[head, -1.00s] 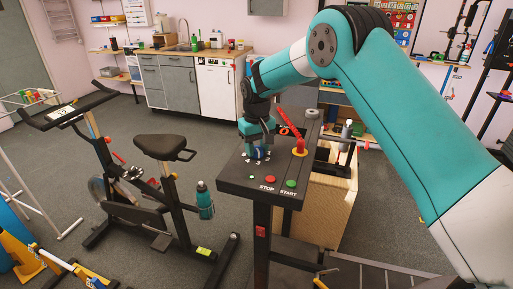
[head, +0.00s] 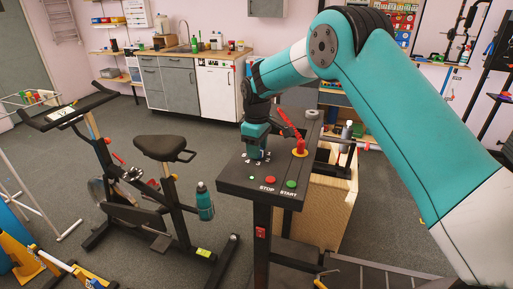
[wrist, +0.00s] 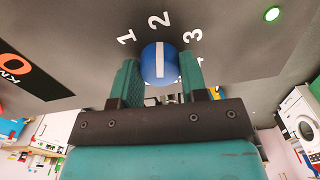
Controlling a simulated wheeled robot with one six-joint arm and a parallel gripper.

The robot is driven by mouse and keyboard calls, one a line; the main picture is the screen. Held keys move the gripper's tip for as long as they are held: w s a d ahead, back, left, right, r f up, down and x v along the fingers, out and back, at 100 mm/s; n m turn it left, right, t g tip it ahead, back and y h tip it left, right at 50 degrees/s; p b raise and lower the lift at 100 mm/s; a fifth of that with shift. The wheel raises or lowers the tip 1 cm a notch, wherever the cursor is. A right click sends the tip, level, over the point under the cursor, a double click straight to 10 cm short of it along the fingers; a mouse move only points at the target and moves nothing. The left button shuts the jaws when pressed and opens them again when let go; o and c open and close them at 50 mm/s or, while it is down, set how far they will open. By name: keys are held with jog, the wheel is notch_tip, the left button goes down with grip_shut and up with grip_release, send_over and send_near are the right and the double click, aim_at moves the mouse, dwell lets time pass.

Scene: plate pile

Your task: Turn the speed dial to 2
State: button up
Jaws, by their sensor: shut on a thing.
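The speed dial (wrist: 158,64) is a round blue knob with a white line, on the dark top of the console (head: 228,186). In the wrist view the numbers 1, 2 and 3 arc above it, and the white line points up at about the 2 (wrist: 160,19). My gripper (wrist: 159,72) is shut on the dial, with one teal finger on each side. In the head view my gripper (head: 256,156) reaches down to the console's left part and mostly hides the dial.
A red lever (head: 290,124) on a yellow base stands right of my gripper. A red STOP button (head: 270,181), a green START button (head: 291,184) and a small lit green light (head: 252,178) are near the front edge. An exercise bike (head: 160,150) stands left.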

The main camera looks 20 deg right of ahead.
jog(key=shift+w+r, duration=0.15)
jog(key=shift+r, duration=0.05)
jog(key=o, duration=0.8)
jog(key=shift+o, duration=0.7)
jog(key=shift+f, duration=0.1)
notch_tip(320, 180, up, 18)
jog(key=b, duration=0.2)
jog(key=shift+f+b, duration=0.25)
jog(key=shift+b, duration=0.05)
